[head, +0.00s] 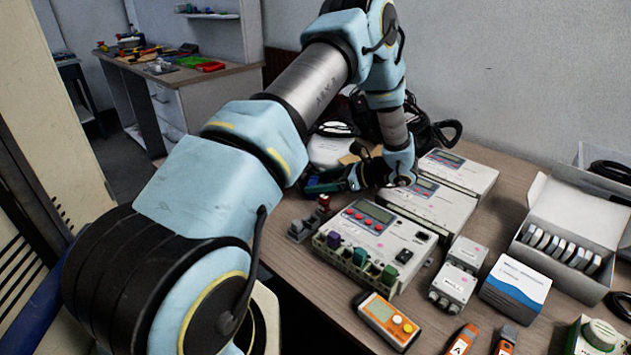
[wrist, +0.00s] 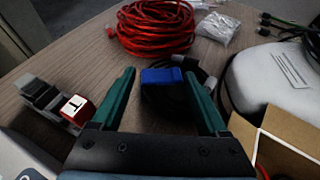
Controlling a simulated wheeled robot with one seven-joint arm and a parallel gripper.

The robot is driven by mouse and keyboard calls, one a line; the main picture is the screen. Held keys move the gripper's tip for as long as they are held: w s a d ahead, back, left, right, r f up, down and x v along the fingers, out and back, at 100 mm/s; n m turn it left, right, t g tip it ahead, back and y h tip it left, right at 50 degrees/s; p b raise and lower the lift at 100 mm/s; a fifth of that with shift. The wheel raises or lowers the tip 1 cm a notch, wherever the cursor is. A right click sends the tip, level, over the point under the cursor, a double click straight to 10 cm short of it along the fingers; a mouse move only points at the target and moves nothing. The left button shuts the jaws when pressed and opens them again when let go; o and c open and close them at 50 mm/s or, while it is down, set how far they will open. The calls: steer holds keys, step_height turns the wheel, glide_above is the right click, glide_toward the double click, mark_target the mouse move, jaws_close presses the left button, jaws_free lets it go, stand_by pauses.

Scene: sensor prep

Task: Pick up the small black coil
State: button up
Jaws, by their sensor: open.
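The small black coil (wrist: 165,98) shows in the wrist view between the two green fingers of my gripper (wrist: 160,74). It has a blue piece (wrist: 162,76) across its top. My gripper is open, with one finger to each side of the coil. Whether either finger touches it I cannot tell. In the head view my gripper (head: 322,184) is low at the table's far left edge, and I cannot make out the coil there.
In the wrist view, a red cable coil (wrist: 155,28) lies beyond, a grey block with a red-and-white top (wrist: 76,108) stands left, and a cardboard box (wrist: 283,140) and white device (wrist: 275,80) stand right. In the head view, a metering box (head: 375,240) stands in front.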

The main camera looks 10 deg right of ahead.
jaws_close()
stand_by(0.6)
